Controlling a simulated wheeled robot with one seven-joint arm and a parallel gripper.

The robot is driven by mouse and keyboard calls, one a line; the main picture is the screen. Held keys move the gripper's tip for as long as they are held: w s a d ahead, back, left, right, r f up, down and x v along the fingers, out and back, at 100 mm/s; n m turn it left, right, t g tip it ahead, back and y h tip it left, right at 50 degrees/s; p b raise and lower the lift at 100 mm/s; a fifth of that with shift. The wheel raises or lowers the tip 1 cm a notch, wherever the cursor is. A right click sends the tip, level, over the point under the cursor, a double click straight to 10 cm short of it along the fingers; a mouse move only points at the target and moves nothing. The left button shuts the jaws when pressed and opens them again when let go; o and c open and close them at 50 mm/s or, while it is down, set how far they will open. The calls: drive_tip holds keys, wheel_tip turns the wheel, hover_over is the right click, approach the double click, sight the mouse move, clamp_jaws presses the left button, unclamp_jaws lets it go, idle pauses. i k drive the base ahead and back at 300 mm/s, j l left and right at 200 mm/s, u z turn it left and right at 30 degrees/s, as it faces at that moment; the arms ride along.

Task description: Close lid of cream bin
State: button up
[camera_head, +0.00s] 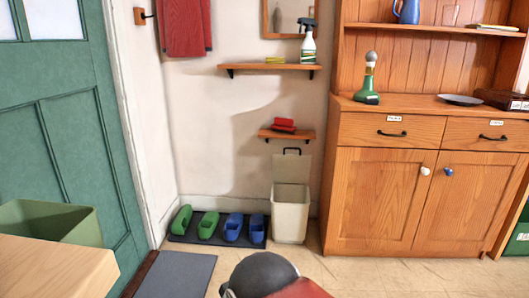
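The cream bin (290,222) stands on the floor against the back wall, left of the wooden cabinet. Its lid (292,169) is open and stands upright at the back of the bin. A dark rounded part with a red piece at the bottom middle looks like my arm. My gripper's fingers do not show, so its state is hidden.
A dark mat (187,238) with green clogs (208,224) and blue clogs (233,227) lies left of the bin. The small shelf (287,134) holds a red item. The wooden cabinet (380,195) is close on the right. Bare floor (330,268) lies in front.

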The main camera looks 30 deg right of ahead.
sight(287, 168)
drive_tip(key=i+l+z, duration=0.35)
drive_tip(key=i+l, duration=0.65)
drive_tip(key=l, duration=0.2)
drive_tip(key=i+l+z, duration=0.3)
drive_tip(key=i+l, duration=0.6)
drive_tip(key=i, duration=0.25)
